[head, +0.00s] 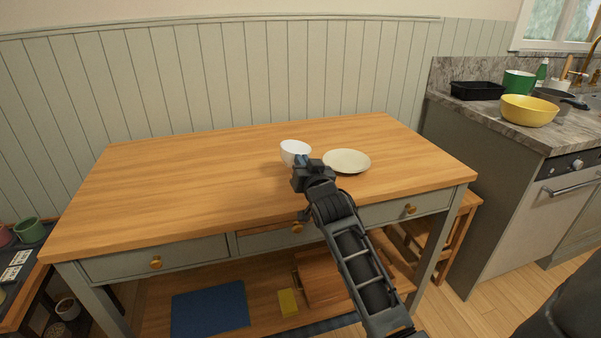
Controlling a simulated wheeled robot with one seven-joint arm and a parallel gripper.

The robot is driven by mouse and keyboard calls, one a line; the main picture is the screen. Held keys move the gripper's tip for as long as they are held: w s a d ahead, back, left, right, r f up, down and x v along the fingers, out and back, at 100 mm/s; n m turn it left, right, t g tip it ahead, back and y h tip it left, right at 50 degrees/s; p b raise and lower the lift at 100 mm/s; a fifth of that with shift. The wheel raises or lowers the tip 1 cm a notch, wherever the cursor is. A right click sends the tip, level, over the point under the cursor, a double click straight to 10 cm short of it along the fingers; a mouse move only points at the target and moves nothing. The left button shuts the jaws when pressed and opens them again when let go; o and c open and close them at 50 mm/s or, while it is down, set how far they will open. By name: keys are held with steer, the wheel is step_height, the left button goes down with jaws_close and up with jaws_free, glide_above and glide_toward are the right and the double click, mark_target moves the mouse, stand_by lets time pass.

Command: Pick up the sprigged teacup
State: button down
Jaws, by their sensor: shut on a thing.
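A white cup (294,149), the likely teacup, is on or just above the wooden table, right of its middle. Any sprig pattern on it is too small to tell. My gripper (302,160) is at the cup's near right side and is shut on it. The fingertips and the near part of the cup's rim are partly hidden by the gripper body. I cannot tell whether the cup's base touches the table.
A cream plate (347,161) lies just right of my gripper. The wooden table (180,180) is clear on its left. A panelled wall stands behind. A counter at right holds a yellow bowl (529,110), a black tray (477,91) and a green pot (518,82).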

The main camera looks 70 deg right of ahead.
steer(key=s+d+r+b, duration=0.1)
steer(key=s+d+r, duration=0.3)
steer(key=d, duration=0.5)
step_height(320, 180, up, 2)
steer(key=shift+s+d+r, duration=0.2)
steer(key=shift+s+d, duration=0.15)
steer(key=shift+d, duration=0.05)
